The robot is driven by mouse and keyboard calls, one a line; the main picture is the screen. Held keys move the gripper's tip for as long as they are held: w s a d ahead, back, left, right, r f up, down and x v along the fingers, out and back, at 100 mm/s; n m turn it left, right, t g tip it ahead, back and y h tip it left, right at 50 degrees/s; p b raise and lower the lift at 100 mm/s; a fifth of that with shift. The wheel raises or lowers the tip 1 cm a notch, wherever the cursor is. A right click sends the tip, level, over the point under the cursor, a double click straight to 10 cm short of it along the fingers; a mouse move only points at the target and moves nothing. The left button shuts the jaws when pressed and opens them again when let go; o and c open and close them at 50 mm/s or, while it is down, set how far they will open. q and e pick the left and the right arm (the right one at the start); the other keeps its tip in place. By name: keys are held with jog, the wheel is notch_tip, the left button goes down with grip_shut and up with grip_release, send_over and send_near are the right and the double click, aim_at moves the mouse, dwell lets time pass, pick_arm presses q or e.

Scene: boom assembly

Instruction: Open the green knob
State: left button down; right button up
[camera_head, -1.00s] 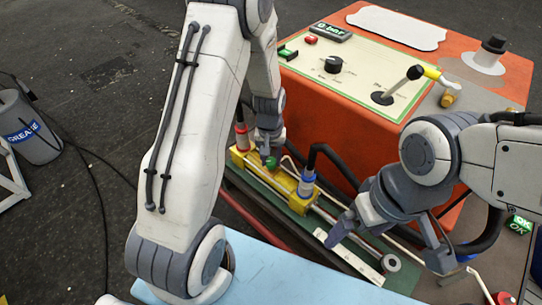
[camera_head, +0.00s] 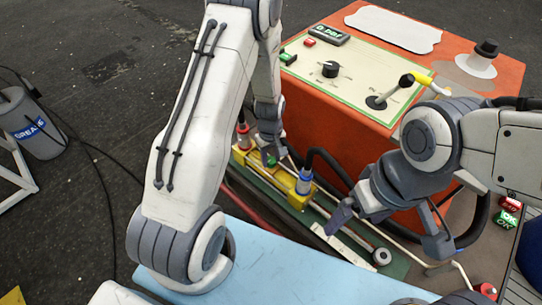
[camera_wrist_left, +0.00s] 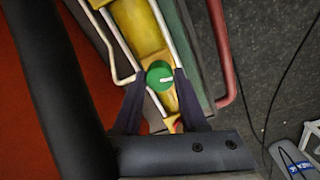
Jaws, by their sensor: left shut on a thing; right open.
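The green knob (camera_wrist_left: 160,76) is a round green disc with a white mark, on a yellow block (camera_wrist_left: 140,30) in the left wrist view. My left gripper (camera_wrist_left: 160,90) is shut on the green knob, with one dark finger on each side of it. In the head view the knob (camera_head: 270,160) is mostly hidden by my left gripper (camera_head: 268,150). My right gripper (camera_head: 395,225) is open and empty, above the right part of the green base and its pipes.
An orange console (camera_head: 345,130) with a black dial (camera_head: 330,69) and a lever (camera_head: 391,92) stands behind. A light blue surface (camera_head: 290,270) lies in front. A grey grease bucket (camera_head: 32,125) stands at the far left.

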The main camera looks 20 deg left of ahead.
aim_at(270, 160)
dwell(0.3)
pick_arm(q)
jog(key=shift+c, duration=2.2)
grip_release()
notch_tip(270, 160, up, 10)
jog(key=p, duration=0.2)
jog(key=shift+r+p, duration=0.25)
jog(key=shift+p, duration=0.05)
jog(key=shift+a, duration=0.1)
